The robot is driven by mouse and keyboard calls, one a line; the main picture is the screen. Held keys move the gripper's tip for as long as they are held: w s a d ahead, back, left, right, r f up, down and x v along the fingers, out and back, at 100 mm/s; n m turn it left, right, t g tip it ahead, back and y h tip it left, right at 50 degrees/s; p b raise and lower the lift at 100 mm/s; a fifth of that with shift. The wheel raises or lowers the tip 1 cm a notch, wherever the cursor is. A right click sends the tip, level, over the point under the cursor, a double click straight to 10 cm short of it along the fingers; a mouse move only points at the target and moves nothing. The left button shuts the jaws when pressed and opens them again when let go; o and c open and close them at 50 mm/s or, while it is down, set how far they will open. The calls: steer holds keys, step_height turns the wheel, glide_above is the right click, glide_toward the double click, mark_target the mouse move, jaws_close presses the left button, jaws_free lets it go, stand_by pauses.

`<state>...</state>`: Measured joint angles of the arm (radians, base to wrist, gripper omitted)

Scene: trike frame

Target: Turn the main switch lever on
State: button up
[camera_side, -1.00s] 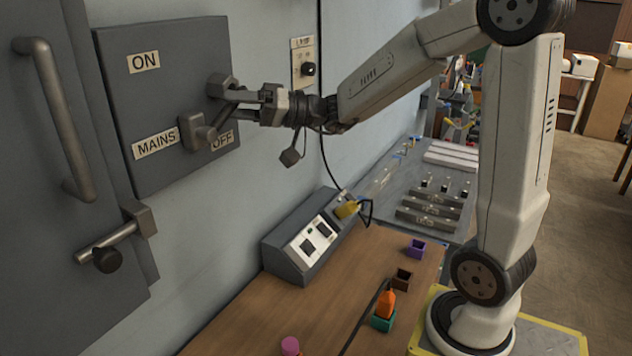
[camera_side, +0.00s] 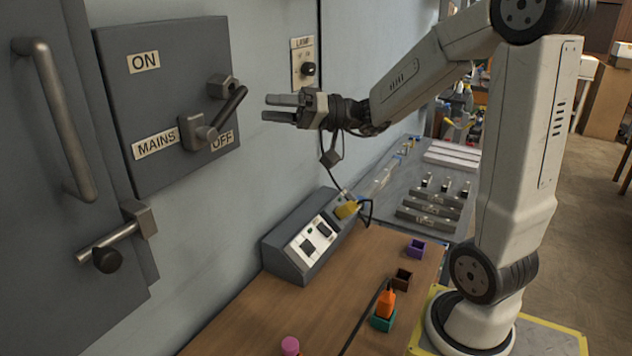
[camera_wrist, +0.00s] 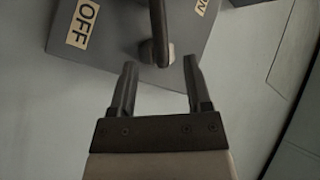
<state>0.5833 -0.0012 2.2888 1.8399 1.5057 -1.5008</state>
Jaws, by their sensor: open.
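The main switch is a grey wall panel (camera_side: 175,80) with ON, MAINS and OFF labels. Its dark lever (camera_side: 229,110) runs from the pivot block (camera_side: 196,131) up and to the right, its tip near a metal block (camera_side: 222,87) on the panel. My gripper (camera_side: 267,107) is open and empty, to the right of the lever and apart from it, fingers pointing left at the panel. In the wrist view, the lever (camera_wrist: 159,30) shows just beyond and between my fingertips (camera_wrist: 160,65), with the OFF label (camera_wrist: 83,22) at its left.
A lamp switch plate (camera_side: 304,62) is on the wall behind my gripper. A grey socket box (camera_side: 305,238) stands on the wooden bench (camera_side: 250,318), with small coloured holders nearby. A door handle (camera_side: 55,120) and latch (camera_side: 113,242) are at left.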

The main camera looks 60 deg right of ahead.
mark_target(231, 114)
steer(key=shift+w+d+r+n+g+y, duration=0.25)
steer(key=shift+n+g, duration=0.25)
steer(key=shift+g, duration=0.4)
steer(key=shift+w+d+r+n+g+y, duration=0.1)
steer(key=shift+r+n+g+y, duration=0.1)
steer(key=shift+n+g, duration=0.5)
steer(key=shift+w+a, duration=0.1)
steer(key=shift+a, duration=0.05)
steer(key=shift+x, duration=3.75)
steer(key=shift+f, duration=0.1)
jaws_close()
